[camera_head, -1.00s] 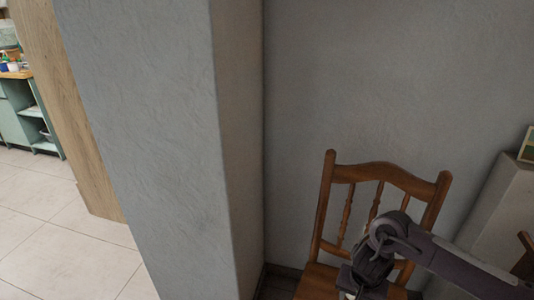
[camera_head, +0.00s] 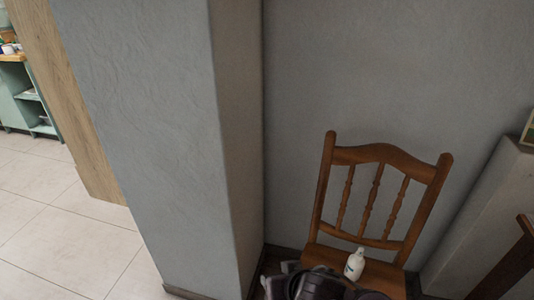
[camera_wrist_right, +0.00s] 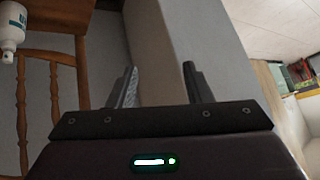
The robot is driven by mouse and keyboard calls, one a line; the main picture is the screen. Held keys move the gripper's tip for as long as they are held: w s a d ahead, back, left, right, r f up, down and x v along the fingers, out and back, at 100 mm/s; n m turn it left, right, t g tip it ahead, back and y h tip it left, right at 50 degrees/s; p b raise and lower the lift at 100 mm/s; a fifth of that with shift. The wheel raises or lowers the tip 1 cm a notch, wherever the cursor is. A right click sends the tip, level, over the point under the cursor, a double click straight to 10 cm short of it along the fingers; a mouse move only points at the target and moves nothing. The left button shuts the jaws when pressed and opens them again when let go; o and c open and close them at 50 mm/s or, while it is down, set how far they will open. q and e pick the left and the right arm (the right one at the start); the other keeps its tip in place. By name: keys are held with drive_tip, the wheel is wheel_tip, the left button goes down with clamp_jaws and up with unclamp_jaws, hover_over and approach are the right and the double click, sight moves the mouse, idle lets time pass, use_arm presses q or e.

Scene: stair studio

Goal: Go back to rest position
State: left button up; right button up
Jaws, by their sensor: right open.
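My right gripper (camera_wrist_right: 162,84) is open and empty in the right wrist view, its two dark fingers spread apart. In the head view, dark parts of my arm (camera_head: 318,284) show at the bottom edge, in front of the chair seat; the fingers cannot be made out there. A white bottle (camera_head: 354,264) stands upright on the seat of the wooden chair (camera_head: 384,152). The bottle (camera_wrist_right: 12,26) also shows at the upper left of the right wrist view, apart from the fingers. My left gripper is not in view.
A grey wall corner (camera_head: 160,130) juts out left of the chair. A low ledge (camera_head: 480,215) and a wooden piece (camera_head: 512,258) stand at the right. Open tiled floor (camera_head: 60,225) and a green shelf unit (camera_head: 28,98) lie at the far left.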

drive_tip(key=s+d+f+g+h, duration=0.1)
drive_tip(key=s+d+g+h, duration=0.1)
drive_tip(key=s+d, duration=0.5)
drive_tip(key=s+d+f+g+h, duration=0.15)
drive_tip(key=s+d, duration=0.25)
drive_tip(key=d, duration=0.5)
drive_tip(key=s+f+g+p, duration=0.1)
drive_tip(key=s+f+p, duration=0.1)
drive_tip(key=f, duration=1.2)
drive_tip(key=s+f+g+p, duration=0.1)
drive_tip(key=s+f+p, duration=0.1)
drive_tip(key=f, duration=1.1)
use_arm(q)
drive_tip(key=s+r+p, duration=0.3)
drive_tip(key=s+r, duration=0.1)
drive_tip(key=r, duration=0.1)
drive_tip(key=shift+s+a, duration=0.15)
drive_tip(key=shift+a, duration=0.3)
use_arm(e)
drive_tip(key=s+d+f, duration=0.2)
drive_tip(key=s+f, duration=0.4)
drive_tip(key=s, duration=0.3)
drive_tip(key=s+d+f, duration=0.2)
drive_tip(key=s+f, duration=0.5)
drive_tip(key=s, duration=0.2)
drive_tip(key=shift+s+f+g, duration=0.15)
drive_tip(key=shift+g, duration=0.2)
drive_tip(key=shift+d, duration=0.1)
